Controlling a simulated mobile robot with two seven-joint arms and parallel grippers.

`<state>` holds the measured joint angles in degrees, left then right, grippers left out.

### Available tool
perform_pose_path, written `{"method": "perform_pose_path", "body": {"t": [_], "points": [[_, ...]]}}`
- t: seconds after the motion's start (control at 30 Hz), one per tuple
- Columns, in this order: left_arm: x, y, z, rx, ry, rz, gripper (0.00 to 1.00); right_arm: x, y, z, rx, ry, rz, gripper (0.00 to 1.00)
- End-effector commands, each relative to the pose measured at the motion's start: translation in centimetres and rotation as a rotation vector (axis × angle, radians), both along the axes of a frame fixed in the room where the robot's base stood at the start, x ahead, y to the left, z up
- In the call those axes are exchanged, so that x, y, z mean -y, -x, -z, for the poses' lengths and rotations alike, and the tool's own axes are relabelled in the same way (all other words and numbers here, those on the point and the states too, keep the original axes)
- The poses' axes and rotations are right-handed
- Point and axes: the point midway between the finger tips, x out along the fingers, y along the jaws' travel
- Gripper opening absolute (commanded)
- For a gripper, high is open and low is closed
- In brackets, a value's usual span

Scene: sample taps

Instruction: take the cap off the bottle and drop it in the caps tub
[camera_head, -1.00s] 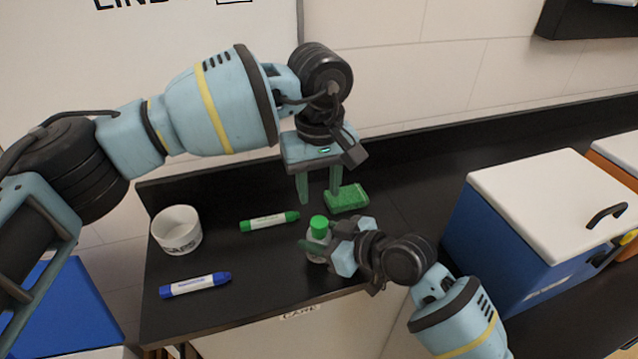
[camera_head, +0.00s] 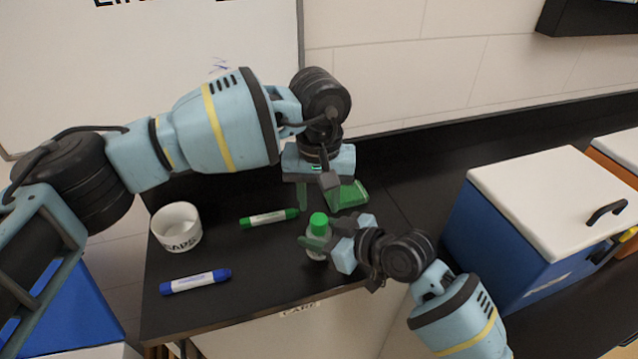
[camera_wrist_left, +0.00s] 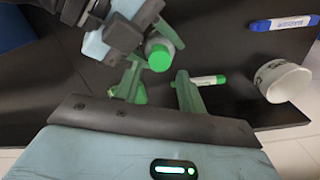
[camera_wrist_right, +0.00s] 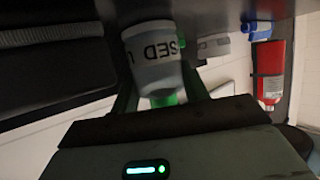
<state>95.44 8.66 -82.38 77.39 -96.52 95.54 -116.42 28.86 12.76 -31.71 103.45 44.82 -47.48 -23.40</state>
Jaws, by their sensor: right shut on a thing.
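The bottle (camera_head: 317,254) stands upright near the table's front edge with its green cap (camera_head: 319,220) on. My right gripper (camera_head: 320,240) is shut around the bottle's body from the right; in the right wrist view the bottle's label (camera_wrist_right: 155,50) shows between its fingers. My left gripper (camera_head: 318,200) points down, open and empty, behind and above the cap. In the left wrist view the cap (camera_wrist_left: 160,58) lies beyond the two spread fingers, apart from them. The white caps tub (camera_head: 176,243) stands at the table's left; I see nothing in it.
A green sponge (camera_head: 349,195) lies behind the bottle. A blue box with a white lid (camera_head: 545,190) stands at right.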

Motion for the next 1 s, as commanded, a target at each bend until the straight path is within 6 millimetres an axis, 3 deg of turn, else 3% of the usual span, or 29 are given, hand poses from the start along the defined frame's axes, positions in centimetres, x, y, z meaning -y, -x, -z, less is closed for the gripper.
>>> {"method": "perform_pose_path", "body": {"t": [0.3,0.67,1.0], "points": [[0.0,0.0,3.7,0.0,0.0,-0.001,0.4,0.0,0.0,0.0,0.0,0.0,0.0,0.0],[0.0,0.0,4.3,0.001,0.0,0.0,0.4,0.0,0.0,0.0,0.0,0.0,0.0,0.0],[0.0,0.0,4.2,0.001,0.0,-0.001,0.02,0.0,0.0,0.0,0.0,0.0,0.0,0.0]]}}
